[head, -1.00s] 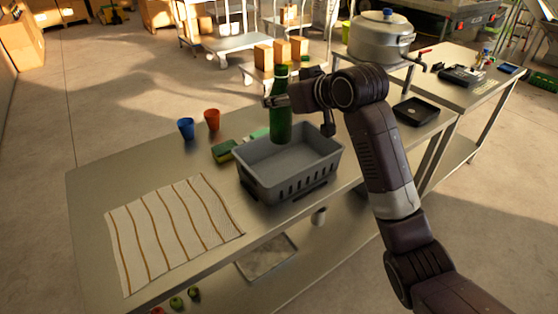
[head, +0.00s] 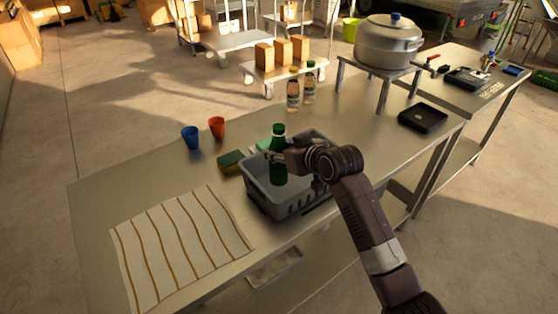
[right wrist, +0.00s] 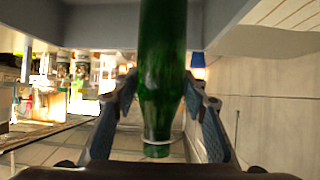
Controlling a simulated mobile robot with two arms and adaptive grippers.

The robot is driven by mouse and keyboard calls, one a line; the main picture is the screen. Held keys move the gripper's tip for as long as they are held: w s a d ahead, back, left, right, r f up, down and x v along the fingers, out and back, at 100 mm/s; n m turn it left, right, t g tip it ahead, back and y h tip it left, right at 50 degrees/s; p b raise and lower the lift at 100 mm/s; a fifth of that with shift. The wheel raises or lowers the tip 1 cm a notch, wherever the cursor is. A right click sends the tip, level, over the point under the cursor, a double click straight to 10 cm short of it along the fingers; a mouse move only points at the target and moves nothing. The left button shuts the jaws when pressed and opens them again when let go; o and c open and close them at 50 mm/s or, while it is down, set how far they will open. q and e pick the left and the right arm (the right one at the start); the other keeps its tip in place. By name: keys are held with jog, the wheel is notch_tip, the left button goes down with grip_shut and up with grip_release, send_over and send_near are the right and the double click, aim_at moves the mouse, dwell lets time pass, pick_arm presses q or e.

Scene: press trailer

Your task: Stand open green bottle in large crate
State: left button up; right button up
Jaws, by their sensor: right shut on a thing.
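The green bottle (head: 279,171) is upright, with its neck up. My right gripper (head: 281,147) is shut on its upper part. The lower part of the bottle is inside the large grey crate (head: 299,205), near its left side; whether its base touches the crate floor is hidden. In the right wrist view the bottle (right wrist: 163,75) is between the two fingers (right wrist: 163,105), with grey crate walls (right wrist: 95,25) beyond. My left gripper is not in view.
A blue cup (head: 190,137), an orange cup (head: 216,127) and a sponge (head: 231,161) stand left of the crate. A striped cloth (head: 180,245) lies at the front left. Two small bottles (head: 293,95) stand behind. A black tray (head: 423,117) is at right.

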aim_at(279, 164)
notch_tip(279, 164, down, 4)
jog(key=shift+r+p, duration=0.1)
jog(key=shift+p, duration=0.25)
jog(key=shift+f, duration=0.35)
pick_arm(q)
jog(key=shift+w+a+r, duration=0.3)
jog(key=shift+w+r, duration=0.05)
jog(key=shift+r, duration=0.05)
pick_arm(e)
jog(key=shift+f, duration=0.15)
jog(key=o, duration=1.4)
jog(key=shift+f, duration=0.1)
pick_arm(q)
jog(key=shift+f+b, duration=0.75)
jog(key=shift+b, duration=0.05)
pick_arm(e)
jog(key=v, duration=1.2)
jog(key=shift+s, duration=0.1)
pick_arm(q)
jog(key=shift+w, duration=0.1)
